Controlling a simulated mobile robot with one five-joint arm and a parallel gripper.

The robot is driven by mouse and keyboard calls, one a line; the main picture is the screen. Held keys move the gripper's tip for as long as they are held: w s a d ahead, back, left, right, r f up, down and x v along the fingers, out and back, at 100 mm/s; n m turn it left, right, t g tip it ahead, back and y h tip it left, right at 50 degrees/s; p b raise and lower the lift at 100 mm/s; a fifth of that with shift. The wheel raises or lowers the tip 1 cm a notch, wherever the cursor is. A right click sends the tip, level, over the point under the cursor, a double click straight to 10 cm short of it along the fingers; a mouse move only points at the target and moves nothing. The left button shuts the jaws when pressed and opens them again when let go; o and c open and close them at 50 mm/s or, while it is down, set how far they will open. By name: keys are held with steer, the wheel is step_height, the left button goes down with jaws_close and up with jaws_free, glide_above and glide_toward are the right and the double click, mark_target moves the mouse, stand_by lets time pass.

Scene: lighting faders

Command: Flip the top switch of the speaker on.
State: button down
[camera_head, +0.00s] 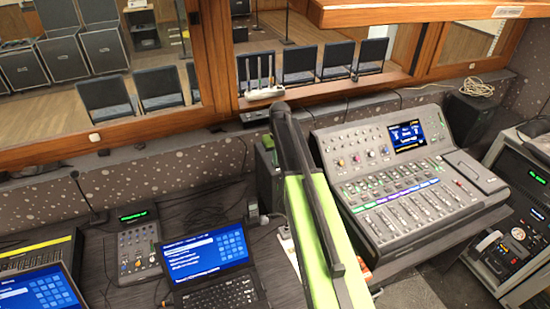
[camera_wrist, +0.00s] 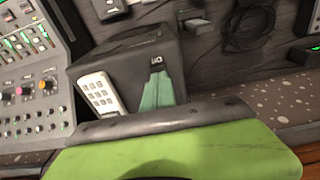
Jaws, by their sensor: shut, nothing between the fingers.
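The dark box that looks like the speaker (camera_head: 265,187) stands between the desk and the mixing console, partly hidden by my arm in the head view. In the wrist view this box (camera_wrist: 125,57) fills the upper middle. A small dark switch-like part (camera_wrist: 157,61) sits on it above a green piece (camera_wrist: 160,90); its on or off position cannot be told. A white keypad-like piece (camera_wrist: 99,92) is beside the green piece. My gripper (camera_head: 281,110) is shut and empty at the far end of my green arm, close to the box; contact cannot be told.
The mixing console (camera_head: 395,135) is right of my arm. A laptop (camera_head: 208,254) and a small control unit (camera_head: 138,252) are on the desk at left. A wooden window ledge (camera_head: 340,92) runs behind. Another dark box (camera_head: 470,115) stands at the back right.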

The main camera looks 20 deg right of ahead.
stand_by(0.3)
step_height(320, 180, up, 14)
steer(key=s+p, duration=0.1)
steer(key=p, duration=1.3)
steer(key=shift+s, duration=0.35)
steer(key=shift+f, duration=0.1)
steer(key=shift+w, duration=0.7)
